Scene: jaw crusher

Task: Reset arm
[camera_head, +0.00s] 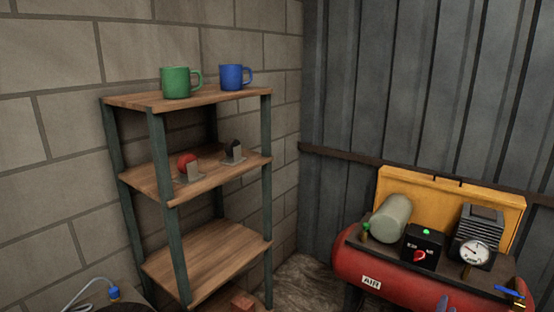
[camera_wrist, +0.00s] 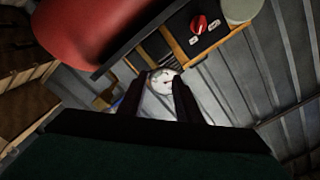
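My gripper (camera_wrist: 160,82) shows in the wrist view with its two dark fingers apart. It is open, and nothing is seen held between them. The white dial gauge (camera_wrist: 163,80) of the air compressor shows behind the gap between the fingers. In the head view the compressor has a red tank (camera_head: 350,254) marked AIR, and its gauge (camera_head: 474,252) is at the right. I cannot make out my gripper in the head view.
A wooden shelf unit (camera_head: 205,185) stands at the left wall, with a green mug (camera_head: 176,82) and a blue mug (camera_head: 231,77) on top. The compressor's control box (camera_head: 424,246) has a green light and a red knob. A blue-ended hose (camera_head: 113,293) is at lower left.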

